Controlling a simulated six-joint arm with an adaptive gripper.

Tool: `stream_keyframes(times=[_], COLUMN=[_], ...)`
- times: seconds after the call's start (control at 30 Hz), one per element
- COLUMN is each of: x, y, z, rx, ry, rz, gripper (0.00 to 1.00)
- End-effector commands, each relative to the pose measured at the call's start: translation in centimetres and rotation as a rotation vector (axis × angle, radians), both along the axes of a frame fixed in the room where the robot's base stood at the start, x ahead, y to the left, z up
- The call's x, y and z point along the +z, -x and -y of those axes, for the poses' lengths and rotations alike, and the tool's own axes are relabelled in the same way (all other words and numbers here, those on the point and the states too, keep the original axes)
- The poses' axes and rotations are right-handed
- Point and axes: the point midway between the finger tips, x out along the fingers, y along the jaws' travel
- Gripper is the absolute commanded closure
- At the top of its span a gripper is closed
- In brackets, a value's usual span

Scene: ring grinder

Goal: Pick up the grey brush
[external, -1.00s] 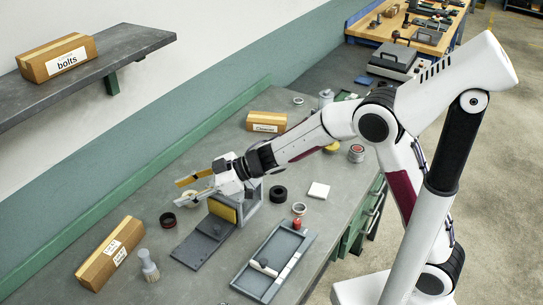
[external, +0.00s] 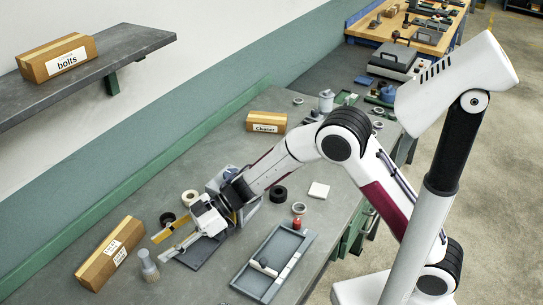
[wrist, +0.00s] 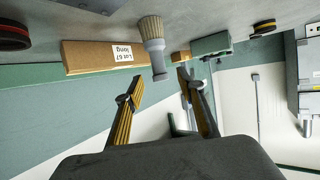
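The grey brush (external: 150,268) stands on the bench at the front left, bristles down and handle up.
A labelled cardboard box (external: 110,254) lies left of the brush. A dark ring (external: 167,218) and a pale tape roll (external: 189,197) lie behind my gripper. A dark plate (external: 205,252) is below my gripper, and a grey tray (external: 272,258) is to the right.

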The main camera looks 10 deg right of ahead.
Motion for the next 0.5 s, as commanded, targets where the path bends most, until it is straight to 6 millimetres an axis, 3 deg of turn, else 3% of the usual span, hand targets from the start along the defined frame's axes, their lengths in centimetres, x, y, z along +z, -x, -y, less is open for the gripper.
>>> stream_keyframes(times=[0.23,0.5], x=[-0.8,-0.8], y=[0.5,0.5], z=[-1.6,-1.9], rx=[0.002,0.000], ry=[0.000,0.000], rz=[-0.001,0.000], gripper=[0.62,0.62])
